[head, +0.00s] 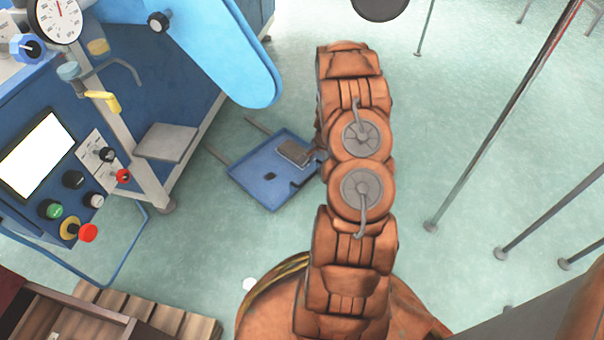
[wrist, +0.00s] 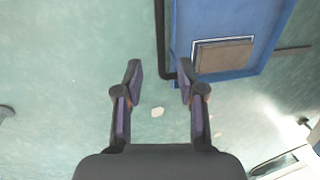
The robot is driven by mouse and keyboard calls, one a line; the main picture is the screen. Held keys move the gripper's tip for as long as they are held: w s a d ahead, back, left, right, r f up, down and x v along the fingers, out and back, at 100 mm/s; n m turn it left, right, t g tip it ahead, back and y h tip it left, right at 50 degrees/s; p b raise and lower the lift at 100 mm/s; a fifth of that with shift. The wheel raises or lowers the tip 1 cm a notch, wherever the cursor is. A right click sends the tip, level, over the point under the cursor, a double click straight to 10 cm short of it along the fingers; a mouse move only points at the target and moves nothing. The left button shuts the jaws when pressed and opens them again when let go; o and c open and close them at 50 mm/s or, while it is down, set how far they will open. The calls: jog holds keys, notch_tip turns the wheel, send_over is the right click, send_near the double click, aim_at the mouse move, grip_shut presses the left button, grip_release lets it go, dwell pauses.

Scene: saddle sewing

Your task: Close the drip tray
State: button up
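The drip tray (head: 255,186) is a blue, flat, shallow tray. It stands out from the blue machine, low over the floor, with grey rods running from it toward the machine. In the wrist view the blue tray (wrist: 210,22) is at the upper right, with a brown panel (wrist: 222,55) on it. A dark bent bar (wrist: 160,40) runs along its left edge. My gripper (wrist: 160,68) is open, with nothing between its fingers. Its right fingertip appears close to the bar's corner; contact cannot be told. In the head view my arm hides most of the gripper.
The blue machine (head: 180,95) with a control panel, screen and buttons stands at the left. A wooden pallet (head: 150,310) lies at the lower left. Thin metal posts (head: 500,140) stand at the right. Green floor around the tray is mostly clear.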

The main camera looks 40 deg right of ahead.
aim_at(313, 174)
jog(key=f+b, duration=0.1)
jog(key=f, duration=0.1)
jog(key=w+f+b, duration=0.1)
jog(key=f, duration=0.2)
jog(key=f+b, duration=0.1)
jog(key=f, duration=0.1)
jog(key=shift+w+f, duration=0.25)
grip_shut()
dwell(0.5)
